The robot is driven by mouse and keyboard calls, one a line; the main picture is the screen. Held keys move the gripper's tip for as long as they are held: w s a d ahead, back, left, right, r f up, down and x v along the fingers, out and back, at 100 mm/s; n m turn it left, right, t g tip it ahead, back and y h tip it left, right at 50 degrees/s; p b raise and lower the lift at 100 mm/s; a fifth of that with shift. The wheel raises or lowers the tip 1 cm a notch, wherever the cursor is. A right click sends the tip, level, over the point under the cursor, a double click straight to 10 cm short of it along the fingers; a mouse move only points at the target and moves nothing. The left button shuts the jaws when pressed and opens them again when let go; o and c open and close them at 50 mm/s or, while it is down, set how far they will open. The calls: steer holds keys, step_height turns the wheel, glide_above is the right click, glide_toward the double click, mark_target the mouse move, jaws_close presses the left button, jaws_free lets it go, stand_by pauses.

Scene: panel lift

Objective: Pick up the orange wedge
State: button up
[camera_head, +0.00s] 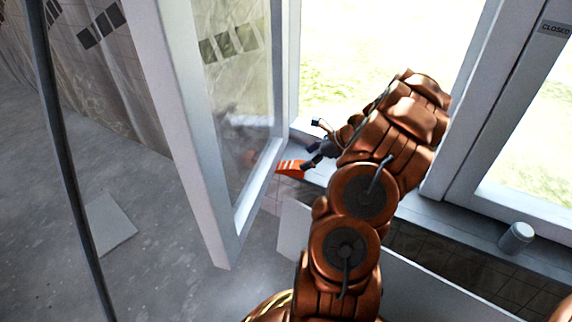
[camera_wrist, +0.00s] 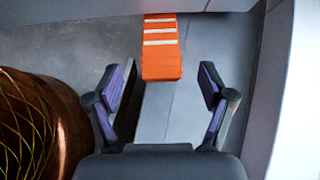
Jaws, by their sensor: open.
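The orange wedge (camera_head: 291,168) lies on the window sill at the foot of the open window sash. In the wrist view the orange wedge (camera_wrist: 162,50) shows white stripes on its far part, and its near end faces my gripper. Its far end is cut off by the sash's edge or the frame top. My gripper (camera_head: 312,156) is just right of the wedge in the head view. In the wrist view my gripper (camera_wrist: 166,78) is open and empty, with the wedge ahead, between the lines of its two fingers.
The open window sash (camera_head: 224,215) stands out into the room, left of the wedge. The sill (camera_head: 455,222) runs right to a small grey cylinder (camera_head: 516,237). A white panel (camera_head: 293,232) stands below the sill. The floor at left is mostly clear.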

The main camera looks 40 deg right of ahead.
mark_target(295, 164)
steer(key=shift+b+x, duration=1.95)
steer(key=shift+x, duration=1.8)
steer(key=shift+r, duration=0.1)
steer(key=shift+c, duration=0.2)
steer(key=c, duration=1.2)
steer(key=shift+c, duration=0.2)
